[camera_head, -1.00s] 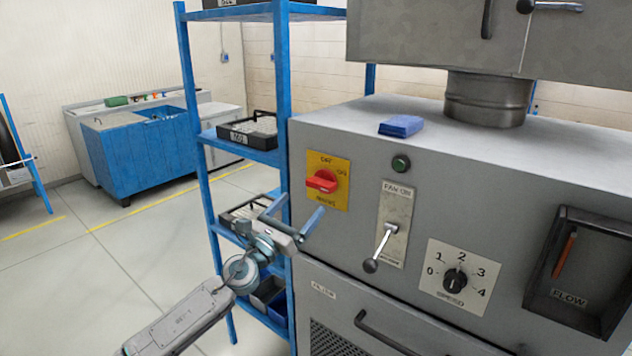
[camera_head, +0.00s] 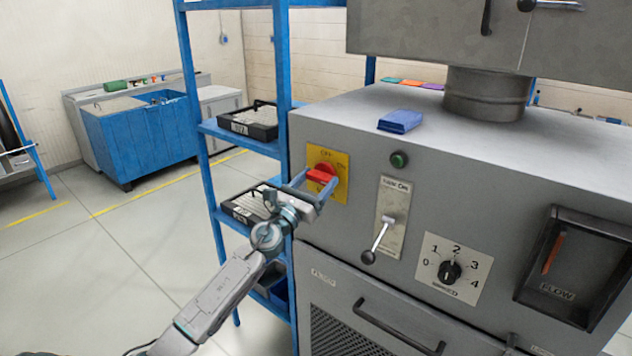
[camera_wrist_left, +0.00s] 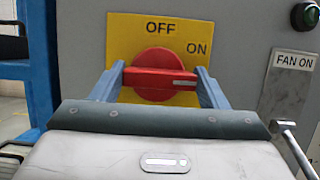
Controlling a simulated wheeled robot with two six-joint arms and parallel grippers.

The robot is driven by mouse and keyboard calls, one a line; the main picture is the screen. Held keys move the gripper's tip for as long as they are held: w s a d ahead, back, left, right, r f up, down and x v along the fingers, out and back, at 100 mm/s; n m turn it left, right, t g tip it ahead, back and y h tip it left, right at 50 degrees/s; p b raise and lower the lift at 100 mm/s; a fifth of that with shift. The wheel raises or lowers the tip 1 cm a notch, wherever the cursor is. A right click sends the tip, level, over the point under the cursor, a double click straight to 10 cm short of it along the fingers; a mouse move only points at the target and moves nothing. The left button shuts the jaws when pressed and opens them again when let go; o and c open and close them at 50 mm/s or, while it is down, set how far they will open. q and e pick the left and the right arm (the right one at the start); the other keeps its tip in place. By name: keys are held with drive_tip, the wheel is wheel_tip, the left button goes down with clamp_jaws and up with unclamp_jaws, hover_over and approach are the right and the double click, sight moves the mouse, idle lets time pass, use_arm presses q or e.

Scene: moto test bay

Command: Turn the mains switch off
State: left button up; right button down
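The mains switch is a red rotary handle (camera_head: 322,174) on a yellow plate (camera_head: 341,196) on the grey cabinet's front. In the left wrist view the red handle (camera_wrist_left: 158,84) lies level, its white mark pointing right, below the word ON. My left gripper (camera_head: 310,183) is at the switch with its fingers apart. In the left wrist view the left gripper's fingers (camera_wrist_left: 160,85) stand at the two ends of the handle, one each side. Whether they touch it I cannot tell. My right gripper is not in view.
To the right on the cabinet are a green button (camera_head: 399,160), a fan lever (camera_head: 378,241), a speed knob (camera_head: 450,271) and a flow gauge (camera_head: 566,268). A blue shelf rack (camera_head: 284,90) stands close on the left. A blue box (camera_head: 400,121) lies on top.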

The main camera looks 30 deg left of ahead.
use_arm(q)
drive_tip(key=c, duration=0.3)
drive_tip(key=shift+c, duration=0.2)
drive_tip(key=n+y+p, duration=0.2)
drive_tip(key=n, duration=0.1)
drive_tip(key=n+p, duration=0.1)
drive_tip(key=shift+r+n+y, duration=0.3)
drive_tip(key=shift+y, duration=0.1)
drive_tip(key=n+y+p, duration=0.1)
drive_tip(key=n+p, duration=0.1)
drive_tip(key=n, duration=0.1)
drive_tip(key=n+g+y+p, duration=0.1)
drive_tip(key=n+y+p, duration=0.1)
drive_tip(key=n, duration=0.1)
drive_tip(key=shift+d, duration=0.1)
drive_tip(key=n+g+p, duration=0.1)
drive_tip(key=n, duration=0.1)
drive_tip(key=n+y+p, duration=0.1)
drive_tip(key=n+p, duration=0.1)
drive_tip(key=shift+n+g, duration=0.4)
drive_tip(key=n+g+y, duration=0.1)
drive_tip(key=n, duration=0.2)
drive_tip(key=shift+p, duration=0.4)
drive_tip(key=shift+f+n+g, duration=0.1)
drive_tip(key=shift+n+g, duration=0.7)
drive_tip(key=shift+n, duration=1.3)
